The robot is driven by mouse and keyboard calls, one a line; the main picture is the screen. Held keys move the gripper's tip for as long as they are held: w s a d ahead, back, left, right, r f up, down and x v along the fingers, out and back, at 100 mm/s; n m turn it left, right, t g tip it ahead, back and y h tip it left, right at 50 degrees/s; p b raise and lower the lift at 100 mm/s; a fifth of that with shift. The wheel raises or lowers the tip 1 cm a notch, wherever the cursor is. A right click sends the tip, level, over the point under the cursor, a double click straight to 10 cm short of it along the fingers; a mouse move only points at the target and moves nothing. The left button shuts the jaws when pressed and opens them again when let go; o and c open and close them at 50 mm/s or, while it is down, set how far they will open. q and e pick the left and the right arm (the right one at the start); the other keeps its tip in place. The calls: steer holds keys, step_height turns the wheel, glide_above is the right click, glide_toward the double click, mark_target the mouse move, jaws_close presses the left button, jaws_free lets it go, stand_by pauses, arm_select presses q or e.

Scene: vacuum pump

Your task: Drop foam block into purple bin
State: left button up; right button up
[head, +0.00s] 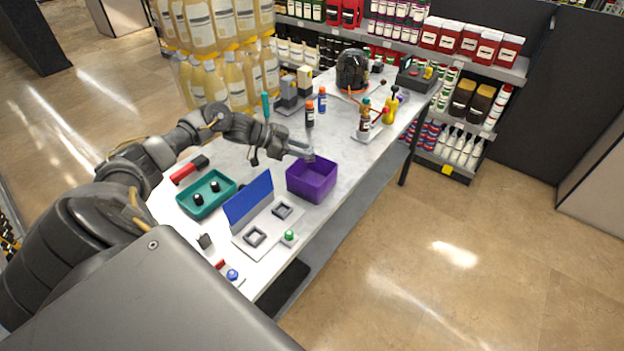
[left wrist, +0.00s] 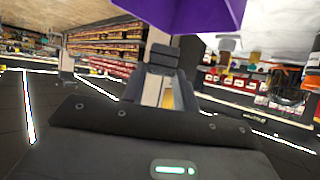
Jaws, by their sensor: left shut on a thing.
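The purple bin (head: 312,182) stands open on the table near its right edge. It also shows, cut off, at the top of the left wrist view (left wrist: 190,12). My left gripper (head: 306,153) reaches in from the left, with its fingertips at the bin's far rim, seemingly just above it. It is shut on a small grey piece, which I take to be the foam block. The block is mostly hidden by the fingers, and its outline is hard to tell in both views. My right gripper is not in view.
The floor (head: 430,260) to the right is clear.

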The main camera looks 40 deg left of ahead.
arm_select(q)
steer(key=shift+s+a, duration=0.1)
steer(key=shift+s, duration=0.05)
steer(key=o, duration=1)
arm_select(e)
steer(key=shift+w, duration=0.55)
arm_select(q)
steer(key=b+v, duration=0.3)
steer(key=v, duration=0.7)
steer(key=shift+s+a+r+b, duration=0.2)
steer(key=shift+b, duration=0.1)
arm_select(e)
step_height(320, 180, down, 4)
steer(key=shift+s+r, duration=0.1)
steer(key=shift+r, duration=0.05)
